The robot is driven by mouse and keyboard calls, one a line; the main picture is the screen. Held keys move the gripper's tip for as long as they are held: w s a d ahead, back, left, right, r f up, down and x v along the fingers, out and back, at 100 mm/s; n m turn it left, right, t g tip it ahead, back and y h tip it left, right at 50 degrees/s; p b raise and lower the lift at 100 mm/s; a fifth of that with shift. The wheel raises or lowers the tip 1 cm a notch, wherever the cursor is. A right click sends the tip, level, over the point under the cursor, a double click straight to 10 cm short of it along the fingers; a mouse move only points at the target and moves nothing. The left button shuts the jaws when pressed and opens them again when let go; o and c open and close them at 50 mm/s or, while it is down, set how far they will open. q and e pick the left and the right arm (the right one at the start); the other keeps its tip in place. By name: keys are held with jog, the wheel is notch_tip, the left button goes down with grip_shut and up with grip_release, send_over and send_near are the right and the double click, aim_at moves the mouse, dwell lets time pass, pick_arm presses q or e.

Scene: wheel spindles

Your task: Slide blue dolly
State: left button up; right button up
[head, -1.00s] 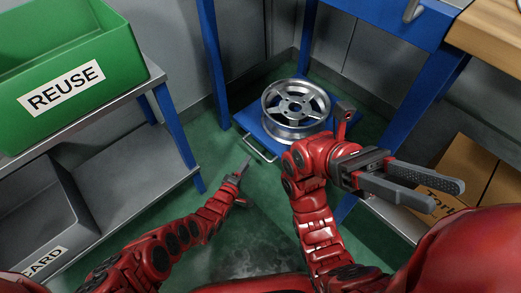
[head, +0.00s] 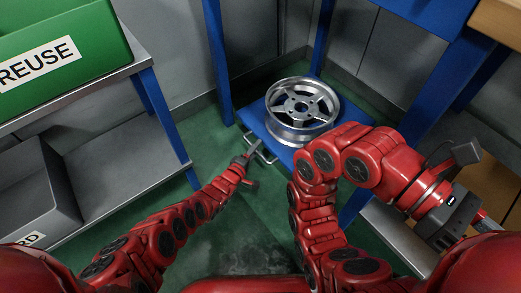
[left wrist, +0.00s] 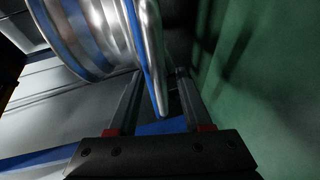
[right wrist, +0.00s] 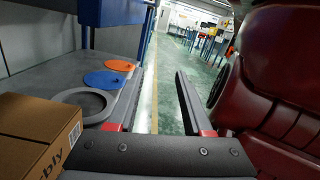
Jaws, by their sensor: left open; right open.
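The blue dolly (head: 253,119) is a low flat platform on the green floor between the blue table legs. A silver wheel rim (head: 300,108) lies on it. My left gripper (head: 257,146) is at this handle, low over the floor.
A grey shelf (head: 110,120) with a green REUSE bin (head: 60,60) and a grey bin (head: 35,190) stands left. Blue table legs (head: 216,60) flank the dolly. In the right wrist view a cardboard box (right wrist: 35,130) and coloured discs (right wrist: 105,79) sit on a shelf.

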pick_arm(q)
grip_shut()
dwell(1.5)
